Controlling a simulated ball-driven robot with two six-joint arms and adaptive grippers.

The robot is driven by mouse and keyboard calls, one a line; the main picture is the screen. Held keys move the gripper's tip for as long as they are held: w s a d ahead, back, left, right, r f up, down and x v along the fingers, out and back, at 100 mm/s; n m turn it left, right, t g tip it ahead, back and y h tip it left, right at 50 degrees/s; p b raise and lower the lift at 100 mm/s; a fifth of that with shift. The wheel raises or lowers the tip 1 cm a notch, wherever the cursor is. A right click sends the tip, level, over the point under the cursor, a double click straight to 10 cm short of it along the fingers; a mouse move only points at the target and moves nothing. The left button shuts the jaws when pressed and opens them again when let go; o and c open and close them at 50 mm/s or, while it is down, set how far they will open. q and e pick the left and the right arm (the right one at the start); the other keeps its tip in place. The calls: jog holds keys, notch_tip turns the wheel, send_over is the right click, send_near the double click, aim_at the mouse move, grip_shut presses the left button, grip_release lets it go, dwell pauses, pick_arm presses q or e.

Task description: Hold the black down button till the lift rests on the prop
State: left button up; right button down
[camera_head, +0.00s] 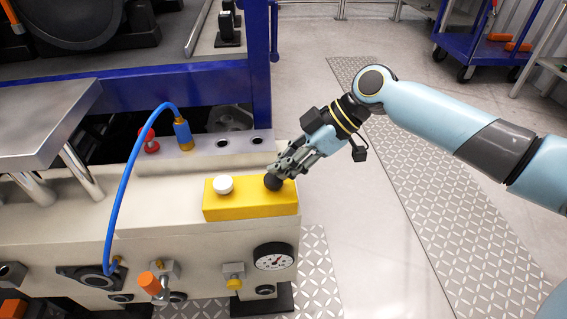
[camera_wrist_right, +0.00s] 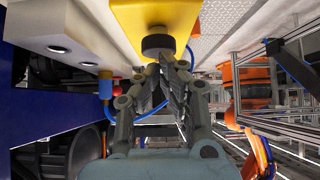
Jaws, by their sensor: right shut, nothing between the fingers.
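The black down button (camera_head: 272,182) sits on the right part of a yellow button box (camera_head: 250,204), with a white button (camera_head: 223,184) to its left. My right gripper (camera_head: 279,172) is shut, with its fingertips at the black button. In the right wrist view the black button (camera_wrist_right: 158,43) shows just beyond the closed fingertips (camera_wrist_right: 166,58), on the yellow box (camera_wrist_right: 155,14). They look to be touching, but I cannot tell how far the button is pressed. I cannot make out the lift's resting point or the prop. My left gripper is not in view.
A blue hose (camera_head: 131,180) arches over the cream housing (camera_head: 160,232) left of the box. A pressure gauge (camera_head: 274,257) and several fittings are on its front. A blue frame (camera_head: 180,85) stands behind. A blue cart (camera_head: 484,42) is far right, and the floor between is clear.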

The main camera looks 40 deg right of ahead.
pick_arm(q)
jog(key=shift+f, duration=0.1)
pick_arm(e)
notch_tip(320, 180, down, 2)
jog(key=shift+s+f+b, duration=0.15)
jog(key=shift+f+b, duration=0.1)
jog(key=shift+b, duration=0.8)
jog(key=shift+r, duration=0.1)
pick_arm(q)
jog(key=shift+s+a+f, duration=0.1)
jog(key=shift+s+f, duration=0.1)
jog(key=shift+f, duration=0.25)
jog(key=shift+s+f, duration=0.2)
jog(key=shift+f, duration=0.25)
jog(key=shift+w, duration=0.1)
pick_arm(e)
jog(key=r+p, duration=0.4)
jog(key=shift+w+r, duration=0.2)
jog(key=shift+r, duration=0.1)
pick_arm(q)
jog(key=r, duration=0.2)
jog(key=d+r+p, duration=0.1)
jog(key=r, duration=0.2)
pick_arm(e)
jog(key=v, duration=0.9)
jog(key=shift+s+d, duration=0.2)
jog(key=shift+d, duration=0.1)
